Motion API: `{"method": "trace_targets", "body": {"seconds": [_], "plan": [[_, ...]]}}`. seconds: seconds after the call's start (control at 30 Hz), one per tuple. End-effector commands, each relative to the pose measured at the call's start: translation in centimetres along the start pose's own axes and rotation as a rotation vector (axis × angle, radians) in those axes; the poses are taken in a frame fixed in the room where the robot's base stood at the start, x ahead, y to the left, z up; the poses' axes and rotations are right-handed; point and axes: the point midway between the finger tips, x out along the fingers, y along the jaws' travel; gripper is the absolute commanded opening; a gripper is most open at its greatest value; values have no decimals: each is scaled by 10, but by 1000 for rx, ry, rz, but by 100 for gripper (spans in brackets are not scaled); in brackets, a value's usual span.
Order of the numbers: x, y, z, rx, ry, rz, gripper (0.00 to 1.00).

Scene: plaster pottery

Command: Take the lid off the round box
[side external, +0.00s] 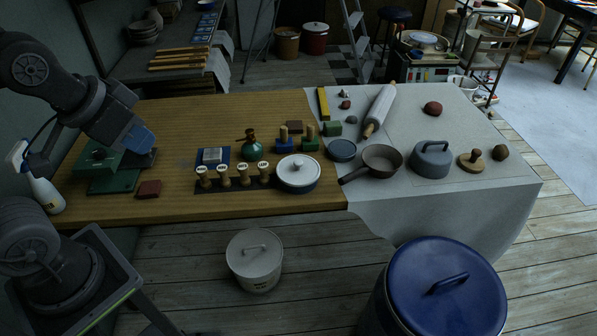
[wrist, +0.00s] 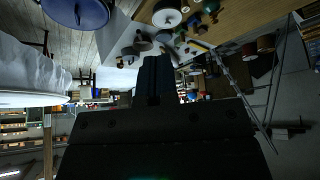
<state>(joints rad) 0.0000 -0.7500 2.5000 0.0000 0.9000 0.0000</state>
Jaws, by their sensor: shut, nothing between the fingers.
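The round box (side external: 298,184) stands on the wooden table near its front edge. A pale round shape, likely this lid, shows at the top of the wrist view (wrist: 167,14). My gripper (wrist: 155,60) shows dark in the wrist view, with its fingers together and nothing between them. It is apart from the round box. In the side view my arm is at the far left, and I cannot make out the fingertips there.
Left of the round box is a row of labelled stamps (side external: 234,178), with a green bottle (side external: 250,149) behind. A white bin (side external: 255,268) and a blue drum (side external: 445,290) stand in front, below the table.

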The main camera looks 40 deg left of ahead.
Motion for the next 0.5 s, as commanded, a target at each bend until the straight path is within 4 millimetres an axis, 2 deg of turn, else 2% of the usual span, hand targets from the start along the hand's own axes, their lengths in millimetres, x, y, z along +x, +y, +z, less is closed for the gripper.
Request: {"method": "trace_targets", "body": {"seconds": [0.07,0.5], "plan": [[0,0,0,0,0,0,1],[0,0,0,0,0,0,43]]}}
